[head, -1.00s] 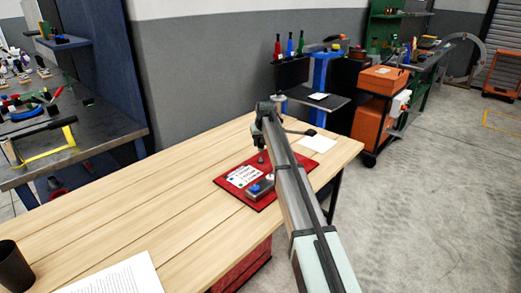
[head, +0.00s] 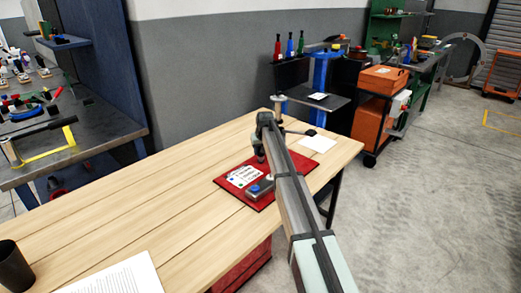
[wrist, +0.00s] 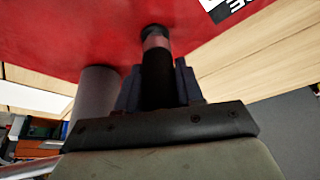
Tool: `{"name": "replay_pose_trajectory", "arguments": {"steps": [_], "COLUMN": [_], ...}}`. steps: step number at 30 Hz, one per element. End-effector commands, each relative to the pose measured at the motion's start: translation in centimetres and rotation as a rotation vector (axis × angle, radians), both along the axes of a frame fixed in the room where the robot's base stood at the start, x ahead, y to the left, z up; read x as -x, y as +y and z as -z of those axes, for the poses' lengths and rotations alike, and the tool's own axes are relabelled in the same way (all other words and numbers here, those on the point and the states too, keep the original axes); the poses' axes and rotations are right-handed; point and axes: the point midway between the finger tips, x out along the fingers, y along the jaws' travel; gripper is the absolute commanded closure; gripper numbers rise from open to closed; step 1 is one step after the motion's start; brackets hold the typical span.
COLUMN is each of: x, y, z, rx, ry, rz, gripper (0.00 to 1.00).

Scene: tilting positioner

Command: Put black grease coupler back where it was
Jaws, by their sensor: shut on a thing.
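My gripper (wrist: 157,72) is shut on the black grease coupler (wrist: 157,84), a dark cylinder with a pinkish band near its far end. In the wrist view the coupler points toward the red board (wrist: 60,35). Whether its end touches the board cannot be told. In the head view my gripper (head: 260,155) is low over the back of the red board (head: 262,207). The coupler cannot be made out there.
A white label card (head: 243,176) and a grey box with a blue button (head: 262,186) are on the board. A grey cylinder (wrist: 95,98) stands close beside my gripper. White paper (head: 318,143) lies behind right.

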Motion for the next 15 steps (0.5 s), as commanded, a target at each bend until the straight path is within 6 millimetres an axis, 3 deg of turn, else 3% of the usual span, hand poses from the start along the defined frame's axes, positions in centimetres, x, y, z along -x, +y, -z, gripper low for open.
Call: {"name": "replay_pose_trajectory", "arguments": {"steps": [7,8,15], "x": [0.0,0.01,0.01], "y": [0.0,0.0,0.0], "z": [0.37,0.39,0.39], "rx": [0.0,0.0,0.0], "ry": [0.0,0.0,0.0], "rz": [0.0,0.0,0.0], "gripper": [1.0,0.61,0.39]}}
